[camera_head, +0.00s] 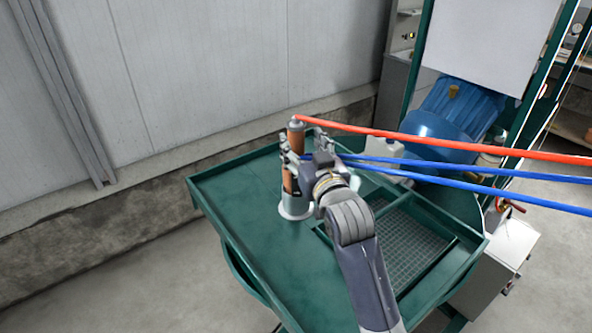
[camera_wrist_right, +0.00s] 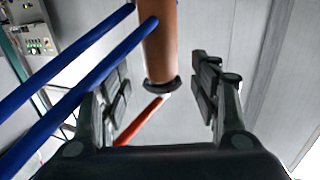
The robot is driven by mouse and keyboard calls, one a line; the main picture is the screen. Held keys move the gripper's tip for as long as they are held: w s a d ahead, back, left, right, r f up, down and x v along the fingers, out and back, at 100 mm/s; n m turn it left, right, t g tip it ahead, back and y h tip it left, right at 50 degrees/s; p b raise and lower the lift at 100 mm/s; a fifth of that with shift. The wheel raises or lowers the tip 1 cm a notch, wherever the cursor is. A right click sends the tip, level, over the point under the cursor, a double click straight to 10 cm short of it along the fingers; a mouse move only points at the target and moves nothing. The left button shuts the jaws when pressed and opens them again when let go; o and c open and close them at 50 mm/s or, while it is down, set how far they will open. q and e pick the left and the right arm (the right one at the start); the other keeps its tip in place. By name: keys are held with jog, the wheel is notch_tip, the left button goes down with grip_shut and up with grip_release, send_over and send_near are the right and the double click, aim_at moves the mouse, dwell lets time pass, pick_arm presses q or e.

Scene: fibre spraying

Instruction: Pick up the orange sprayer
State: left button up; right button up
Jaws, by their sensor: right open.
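The orange sprayer (camera_head: 296,139) stands upright on the left part of the green table, with a grey cap on top and a pale round base (camera_head: 294,209) below. It also shows in the right wrist view (camera_wrist_right: 160,45), between the two fingers. My right gripper (camera_head: 301,157) is at the sprayer's upper body and hides part of it. In the right wrist view the right gripper (camera_wrist_right: 160,105) is open, one finger on each side of the sprayer, with a gap on the right side. My left gripper is not in view.
A red hose (camera_head: 440,143) and blue hoses (camera_head: 470,184) run from the sprayer area to the right. The green table (camera_head: 240,185) has a raised rim and a sunken grid (camera_head: 410,248). A blue motor (camera_head: 455,112) stands behind; a grey wall (camera_head: 200,70) is at back left.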

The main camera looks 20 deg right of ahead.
aim_at(299, 138)
jog(key=shift+w+r+p, duration=0.1)
jog(key=shift+w+p, duration=0.2)
jog(key=shift+w, duration=0.1)
jog(key=w+p, duration=0.1)
jog(key=w, duration=0.2)
jog(key=shift+w+f+p, duration=0.2)
jog(key=shift+w+p, duration=0.1)
jog(key=shift+w, duration=0.25)
jog(key=shift+s, duration=0.1)
jog(key=shift+c, duration=0.4)
grip_shut()
jog(key=shift+r, duration=0.25)
